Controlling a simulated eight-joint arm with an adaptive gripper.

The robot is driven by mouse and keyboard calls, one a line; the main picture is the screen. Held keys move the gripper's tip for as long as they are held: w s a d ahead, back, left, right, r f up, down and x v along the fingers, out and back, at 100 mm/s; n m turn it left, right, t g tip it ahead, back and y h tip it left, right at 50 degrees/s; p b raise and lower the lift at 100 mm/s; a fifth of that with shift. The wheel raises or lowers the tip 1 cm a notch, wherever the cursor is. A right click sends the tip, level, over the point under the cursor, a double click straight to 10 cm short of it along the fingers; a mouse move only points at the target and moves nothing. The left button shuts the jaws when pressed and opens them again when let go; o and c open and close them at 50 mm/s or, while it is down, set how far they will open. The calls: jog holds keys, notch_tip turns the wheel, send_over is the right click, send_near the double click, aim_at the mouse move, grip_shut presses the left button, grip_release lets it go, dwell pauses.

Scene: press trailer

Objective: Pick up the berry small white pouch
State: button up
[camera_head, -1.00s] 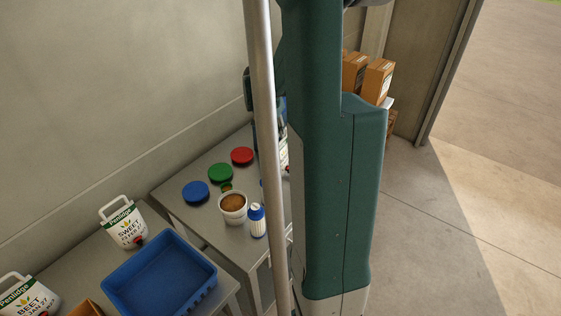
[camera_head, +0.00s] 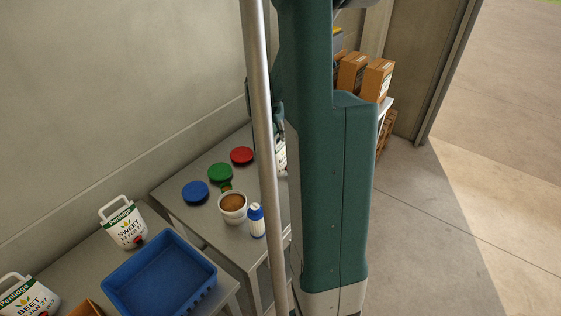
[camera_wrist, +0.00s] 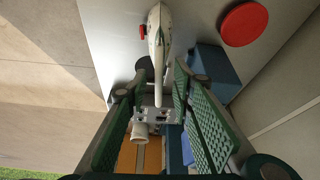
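A white pouch (camera_wrist: 158,38) with a red cap shows nearly edge-on in the wrist view, its label not readable, so I cannot confirm it is the berry one. Its narrow end points down between the fingers of my gripper (camera_wrist: 158,88). The green-padded fingers are spread open, one each side, with gaps visible. In the head view a white pouch (camera_head: 282,154) shows only as a sliver between the pole and my arm. My gripper is mostly hidden there.
A blue tray (camera_head: 160,272) sits on the near table. Blue (camera_head: 195,193), green (camera_head: 220,173) and red (camera_head: 242,155) discs, a brown-filled bowl (camera_head: 232,205) and a blue-capped bottle (camera_head: 256,222) stand on the far table. Cardboard boxes (camera_head: 377,80) stand behind my arm.

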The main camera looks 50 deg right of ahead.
aim_at(280, 141)
jog(key=shift+x, duration=2.6)
jog(key=shift+s+a, duration=0.15)
grip_shut()
